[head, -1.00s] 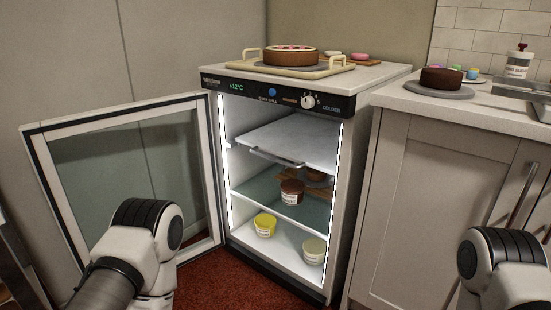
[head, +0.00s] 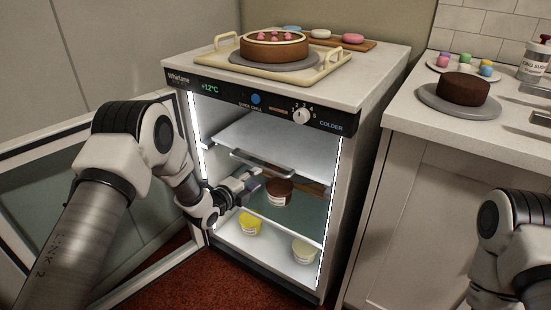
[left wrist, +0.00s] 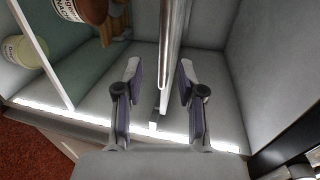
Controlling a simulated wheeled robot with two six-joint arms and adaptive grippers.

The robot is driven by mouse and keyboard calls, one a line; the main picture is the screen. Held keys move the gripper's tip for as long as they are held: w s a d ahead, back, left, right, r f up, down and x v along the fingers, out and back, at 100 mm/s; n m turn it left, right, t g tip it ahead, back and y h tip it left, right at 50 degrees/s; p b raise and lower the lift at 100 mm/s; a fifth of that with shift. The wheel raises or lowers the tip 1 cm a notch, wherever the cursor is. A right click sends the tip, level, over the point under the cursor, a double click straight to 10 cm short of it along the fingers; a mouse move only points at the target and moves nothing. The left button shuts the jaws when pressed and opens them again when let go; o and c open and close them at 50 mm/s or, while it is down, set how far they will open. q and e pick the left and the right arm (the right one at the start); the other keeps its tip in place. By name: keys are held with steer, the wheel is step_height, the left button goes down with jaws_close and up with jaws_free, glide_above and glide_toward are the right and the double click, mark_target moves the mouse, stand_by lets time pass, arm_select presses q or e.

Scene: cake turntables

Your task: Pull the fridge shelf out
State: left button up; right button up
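The upper fridge shelf (head: 268,138) is a pale flat panel inside the open fridge, with a grey bar handle (head: 262,164) along its front edge. My left gripper (head: 250,181) is at the fridge opening, just below and in front of the handle. In the left wrist view, its two fingers (left wrist: 159,72) are open and apart. The shelf's handle bar (left wrist: 172,50) shows edge-on between them, nearer the right finger; I see no grip on it. My right arm shows at the right edge of the head view, its gripper out of frame.
Below the shelf are a brown-lidded jar (head: 279,191), a yellow tub (head: 250,224) and a pale tub (head: 304,250). The glass fridge door (head: 105,190) stands open at left. A cake tray (head: 335,69) sits on top; a counter (head: 455,122) is at right.

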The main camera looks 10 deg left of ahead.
mark_target(268, 170)
arm_select(q)
steer(key=b+x, duration=0.1)
steer(key=x, duration=0.2)
steer(key=b+x, duration=0.1)
steer(key=x, duration=0.3)
steer(key=shift+w+d+r, duration=0.2)
jaws_close()
